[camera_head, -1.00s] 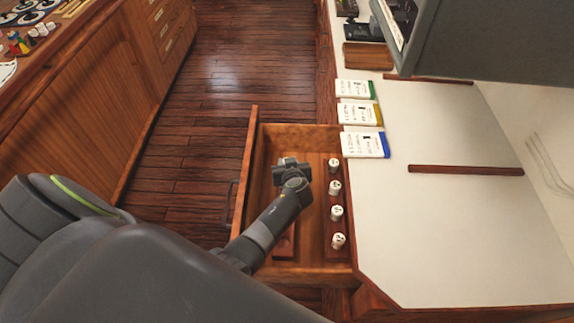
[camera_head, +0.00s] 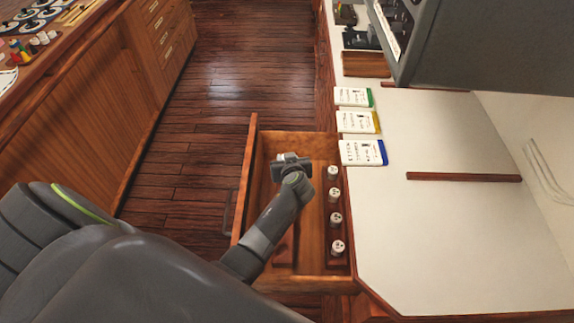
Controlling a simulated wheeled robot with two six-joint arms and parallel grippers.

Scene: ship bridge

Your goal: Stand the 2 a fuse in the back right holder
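Several small white cylinders with dark-marked tops stand in a row along the right side of an open wooden drawer (camera_head: 250,165). The farthest white cylinder (camera_head: 333,173) is just right of my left gripper (camera_head: 290,160); the nearest white cylinder (camera_head: 338,247) is near the drawer's front right. I cannot read their markings or tell which, if any, is the 2 A fuse. My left gripper is over the far part of the drawer, pointing down, and its fingertips are hidden by its own body. I cannot make out the back right holder. My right gripper is out of view.
Cards with green (camera_head: 353,97), yellow (camera_head: 358,122) and blue (camera_head: 363,152) edges lie on the white counter (camera_head: 440,240). A wooden rail (camera_head: 464,177) crosses it. A grey cabinet (camera_head: 490,50) overhangs its far end. A wooden counter (camera_head: 90,110) stands left, beyond clear floor.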

